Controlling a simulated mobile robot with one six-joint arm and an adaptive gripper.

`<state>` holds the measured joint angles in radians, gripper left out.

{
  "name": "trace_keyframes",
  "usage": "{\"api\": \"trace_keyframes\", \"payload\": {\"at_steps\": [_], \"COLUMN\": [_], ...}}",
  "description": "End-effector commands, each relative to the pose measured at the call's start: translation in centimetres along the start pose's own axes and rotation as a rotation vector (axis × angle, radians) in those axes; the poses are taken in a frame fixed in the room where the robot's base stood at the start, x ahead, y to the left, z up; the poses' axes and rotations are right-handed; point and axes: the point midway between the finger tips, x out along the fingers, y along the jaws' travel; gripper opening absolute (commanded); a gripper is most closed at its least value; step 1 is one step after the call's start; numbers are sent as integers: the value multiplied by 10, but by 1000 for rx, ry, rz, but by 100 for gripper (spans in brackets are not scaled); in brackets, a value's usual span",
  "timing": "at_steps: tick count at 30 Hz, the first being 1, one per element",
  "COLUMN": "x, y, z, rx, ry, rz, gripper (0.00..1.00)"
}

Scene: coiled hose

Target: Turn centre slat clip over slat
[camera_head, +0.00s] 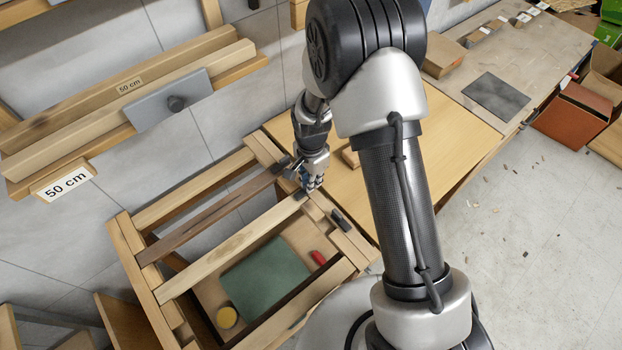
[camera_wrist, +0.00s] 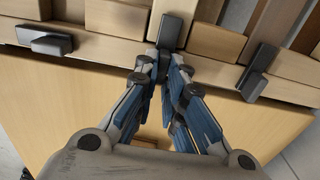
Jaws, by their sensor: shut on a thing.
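The centre slat clip (camera_wrist: 167,33) is a small dark block between my fingertips in the wrist view. In the head view my gripper (camera_head: 306,188) is at the right end of the centre slat (camera_head: 232,245), on the frame's right rail.
Another dark clip (camera_wrist: 45,41) lies left in the wrist view, and one (camera_wrist: 258,72) stands right, near the dark brown slat (camera_head: 212,212). A green mat (camera_head: 265,277), a red object (camera_head: 318,257) and a yellow-topped round object (camera_head: 227,317) lie below the slats. A wooden tabletop (camera_head: 335,196) adjoins.

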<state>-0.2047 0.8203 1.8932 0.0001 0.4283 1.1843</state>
Motion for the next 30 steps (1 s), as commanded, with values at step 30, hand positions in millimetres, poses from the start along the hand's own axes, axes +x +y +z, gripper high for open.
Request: {"api": "trace_keyframes", "payload": {"at_steps": [30], "x": [0], "y": [0], "z": [0], "rx": [14], "ry": [0], "rz": [0], "gripper": [30]}}
